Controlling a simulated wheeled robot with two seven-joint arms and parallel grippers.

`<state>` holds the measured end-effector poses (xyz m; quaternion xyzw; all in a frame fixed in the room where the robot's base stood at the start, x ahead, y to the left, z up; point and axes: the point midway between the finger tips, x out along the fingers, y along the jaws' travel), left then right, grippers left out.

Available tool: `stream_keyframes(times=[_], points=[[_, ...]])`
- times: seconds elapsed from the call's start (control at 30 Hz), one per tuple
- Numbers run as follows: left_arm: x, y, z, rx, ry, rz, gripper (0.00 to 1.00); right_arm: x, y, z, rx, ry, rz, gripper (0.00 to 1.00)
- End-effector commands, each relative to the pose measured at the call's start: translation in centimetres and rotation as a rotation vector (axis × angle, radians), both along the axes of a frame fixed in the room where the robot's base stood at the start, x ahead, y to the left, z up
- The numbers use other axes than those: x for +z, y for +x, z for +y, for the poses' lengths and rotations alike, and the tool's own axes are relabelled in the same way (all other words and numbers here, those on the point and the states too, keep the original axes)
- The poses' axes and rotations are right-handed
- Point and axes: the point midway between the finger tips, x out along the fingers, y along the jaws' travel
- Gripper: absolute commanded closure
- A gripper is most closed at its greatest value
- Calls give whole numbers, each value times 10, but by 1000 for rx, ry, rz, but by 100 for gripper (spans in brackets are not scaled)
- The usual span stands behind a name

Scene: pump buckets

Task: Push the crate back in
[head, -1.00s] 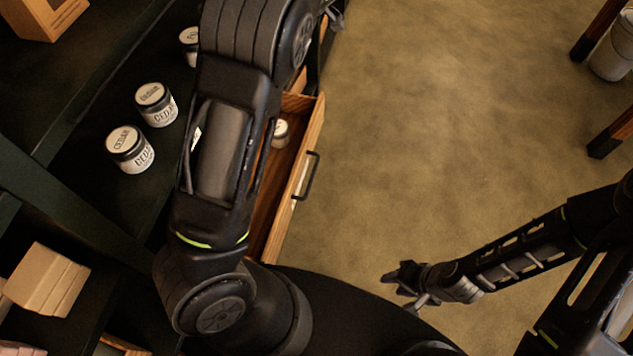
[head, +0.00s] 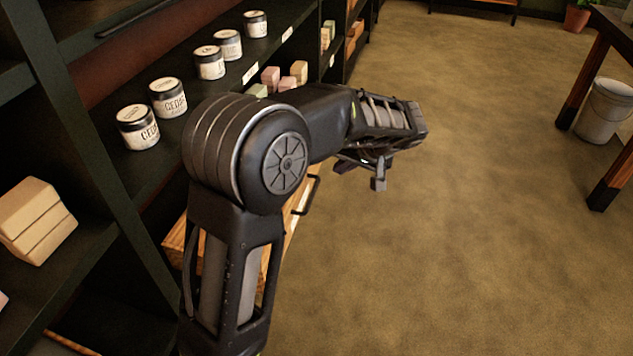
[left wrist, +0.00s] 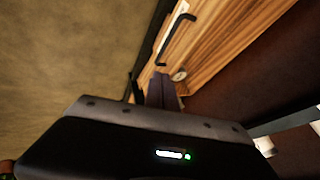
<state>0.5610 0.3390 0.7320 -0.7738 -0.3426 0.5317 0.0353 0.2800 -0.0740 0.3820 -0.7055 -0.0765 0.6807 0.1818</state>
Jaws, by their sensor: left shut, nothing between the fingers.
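The crate (head: 176,246) is a light wooden drawer with a black bar handle (head: 314,190), sticking out of the dark shelf unit. My left arm hides much of it in the head view. In the left wrist view the crate's wood (left wrist: 235,42) and its handle (left wrist: 176,38) show beyond the fingers, with a small round thing near them. My left gripper (head: 378,180) is shut and empty, held out over the floor side of the crate, to the right of the handle in the head view. In the left wrist view its fingers (left wrist: 160,92) point toward the crate. My right gripper is out of view.
Several labelled jars (head: 168,98) stand on the shelf above. Pale blocks (head: 36,220) lie at left and pastel blocks (head: 285,78) farther back. A white bucket (head: 603,110) stands by a dark table at right. The floor (head: 460,240) between is clear.

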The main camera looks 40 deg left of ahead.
Motion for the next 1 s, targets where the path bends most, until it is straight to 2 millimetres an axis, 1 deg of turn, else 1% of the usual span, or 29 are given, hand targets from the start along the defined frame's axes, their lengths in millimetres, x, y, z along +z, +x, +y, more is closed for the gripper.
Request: stream_keyframes(times=[0.37, 0.57, 0.77, 1.0], points=[[-1, 0, 0, -13, 3, 10, 100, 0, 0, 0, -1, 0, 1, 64], [-9, 2, 6, -12, 3, 11, 100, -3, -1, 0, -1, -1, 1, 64], [-33, 7, 22, -9, 4, 12, 100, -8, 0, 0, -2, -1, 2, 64], [-72, 17, 50, -8, 3, 12, 100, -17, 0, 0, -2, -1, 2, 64]])
